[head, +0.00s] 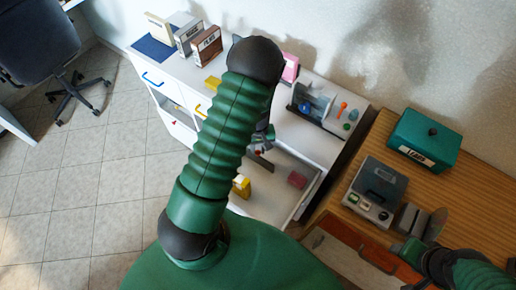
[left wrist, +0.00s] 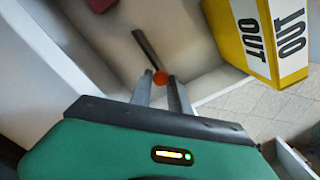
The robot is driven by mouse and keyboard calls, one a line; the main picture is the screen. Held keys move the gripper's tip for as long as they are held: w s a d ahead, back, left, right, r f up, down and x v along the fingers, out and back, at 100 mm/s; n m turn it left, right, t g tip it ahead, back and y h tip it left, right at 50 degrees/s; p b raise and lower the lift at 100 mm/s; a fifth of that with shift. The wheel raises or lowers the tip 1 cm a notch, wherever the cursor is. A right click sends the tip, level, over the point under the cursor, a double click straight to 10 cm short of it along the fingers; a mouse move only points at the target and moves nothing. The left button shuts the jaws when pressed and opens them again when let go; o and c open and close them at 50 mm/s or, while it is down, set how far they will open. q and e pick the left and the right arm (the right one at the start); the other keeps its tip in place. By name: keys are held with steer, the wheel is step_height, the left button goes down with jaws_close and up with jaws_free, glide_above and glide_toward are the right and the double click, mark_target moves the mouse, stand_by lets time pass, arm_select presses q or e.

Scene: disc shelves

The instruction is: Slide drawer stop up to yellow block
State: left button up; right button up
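The drawer stop is a dark bar with a round orange knob (left wrist: 160,77), lying across the white drawer. The bar also shows in the head view (head: 261,161). My left gripper (head: 262,143) is low in the drawer, partly hidden by my arm. In the left wrist view its two fingers (left wrist: 160,84) flank the knob closely; I cannot tell whether they touch it. The yellow block (left wrist: 255,40), marked OUT, stands to the right of the stop, apart from it; it shows in the head view (head: 241,186). My right gripper (head: 408,250) is at the lower right.
A dark red block (head: 297,180) lies at the other end of the drawer. The drawer walls (left wrist: 75,40) are close to the left gripper. A wooden desk with a grey device (head: 375,190) and a teal box (head: 424,138) is at the right.

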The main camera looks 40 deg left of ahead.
arm_select(q)
jaws_close()
steer(key=shift+s, duration=0.1)
stand_by(1.0)
